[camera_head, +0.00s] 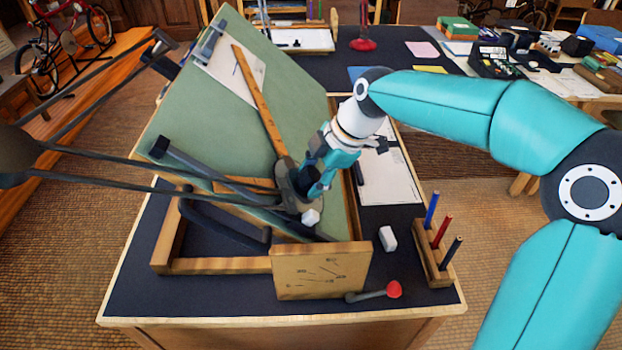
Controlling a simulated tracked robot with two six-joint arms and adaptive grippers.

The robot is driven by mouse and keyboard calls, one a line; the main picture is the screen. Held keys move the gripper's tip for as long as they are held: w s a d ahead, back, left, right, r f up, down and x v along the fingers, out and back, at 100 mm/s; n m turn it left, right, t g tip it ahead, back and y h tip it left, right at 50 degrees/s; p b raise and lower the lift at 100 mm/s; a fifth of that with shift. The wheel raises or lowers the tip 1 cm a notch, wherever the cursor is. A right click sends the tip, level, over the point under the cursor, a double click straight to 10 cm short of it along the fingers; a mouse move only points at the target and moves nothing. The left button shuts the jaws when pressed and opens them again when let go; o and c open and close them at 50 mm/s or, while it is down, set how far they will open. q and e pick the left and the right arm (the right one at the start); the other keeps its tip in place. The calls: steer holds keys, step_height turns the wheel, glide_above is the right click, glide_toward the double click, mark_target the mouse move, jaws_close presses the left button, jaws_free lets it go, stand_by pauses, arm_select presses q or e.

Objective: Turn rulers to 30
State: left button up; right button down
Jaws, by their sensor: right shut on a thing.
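A green drafting board (190,117) stands tilted on a wooden base on the dark desk. A drafting arm of grey bars (105,168) reaches in from the left to a dark ruler head (291,186) low on the board. A long wooden ruler (257,97) runs from the head up and left across the board. A shorter wooden ruler (231,186) points left from the head, partly hidden by the bars. My right gripper (312,190) is shut at the head, on its knob; its fingertips are partly hidden. My left gripper does not show.
A wooden pen holder (432,255) with coloured pens stands at the desk's right edge. A white eraser (388,239) and a red-tipped tool (393,290) lie near the front. A wooden panel with markings (320,271) stands at the front. A sheet of paper (390,180) lies right of the board.

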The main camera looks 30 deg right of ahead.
steer(key=shift+w+d+r, duration=0.1)
steer(key=shift+r, duration=0.05)
steer(key=c, duration=0.6)
jaws_free()
steer(key=shift+o, duration=0.5)
steer(key=v, duration=1.1)
steer(key=shift+r, duration=0.3)
steer(key=shift+d, duration=0.15)
